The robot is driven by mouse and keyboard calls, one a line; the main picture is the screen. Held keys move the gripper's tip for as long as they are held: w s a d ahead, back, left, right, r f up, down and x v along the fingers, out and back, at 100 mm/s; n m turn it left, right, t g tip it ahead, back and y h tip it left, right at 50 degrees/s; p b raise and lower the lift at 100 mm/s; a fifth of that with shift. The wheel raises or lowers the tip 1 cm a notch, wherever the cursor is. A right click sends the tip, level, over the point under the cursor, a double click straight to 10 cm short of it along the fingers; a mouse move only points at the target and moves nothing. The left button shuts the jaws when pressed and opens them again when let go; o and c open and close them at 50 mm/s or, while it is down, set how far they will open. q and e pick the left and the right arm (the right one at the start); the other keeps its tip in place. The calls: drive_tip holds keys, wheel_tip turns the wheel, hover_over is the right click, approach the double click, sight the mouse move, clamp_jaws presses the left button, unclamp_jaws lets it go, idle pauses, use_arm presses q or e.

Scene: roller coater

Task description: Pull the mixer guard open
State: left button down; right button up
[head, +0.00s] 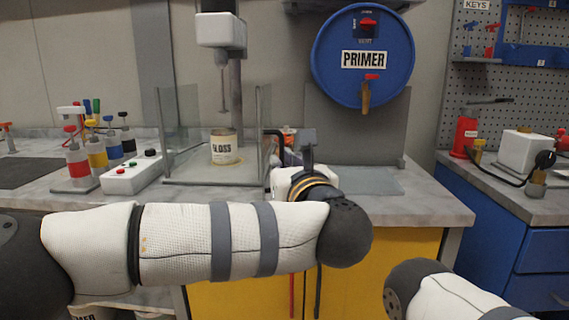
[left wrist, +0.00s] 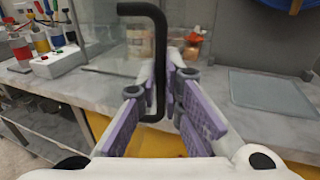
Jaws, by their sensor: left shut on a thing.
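The mixer guard (head: 180,122) is a clear box of panels around the mixer (head: 222,50) on the grey bench. Its black bar handle (left wrist: 154,50) stands upright in the left wrist view; in the head view the handle (head: 274,132) shows just right of the guard. My left gripper (left wrist: 157,90) is shut on the handle, with purple-padded fingers on either side of its lower part. In the head view my left arm partly hides the gripper (head: 296,150). A can marked GLOSS (head: 223,150) stands inside the guard. My right gripper is out of view.
A white button box (head: 134,174) and several coloured bottles (head: 97,152) stand left of the guard. A blue PRIMER drum (head: 340,85) hangs at the back, above a flat grey plate (head: 372,181). A blue cabinet (head: 505,215) stands to the right, across a gap.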

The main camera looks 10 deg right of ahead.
use_arm(q)
drive_tip(key=shift+w+a+r, duration=0.1)
drive_tip(key=shift+a+r, duration=0.15)
drive_tip(key=shift+r, duration=0.05)
drive_tip(key=c, duration=1.9)
unclamp_jaws()
drive_tip(key=shift+c, duration=0.2)
drive_tip(key=shift+o, duration=1.1)
drive_tip(key=shift+w+f, duration=0.15)
drive_tip(key=shift+d, duration=0.1)
drive_tip(key=s, duration=1.2)
drive_tip(key=shift+s+d, duration=0.1)
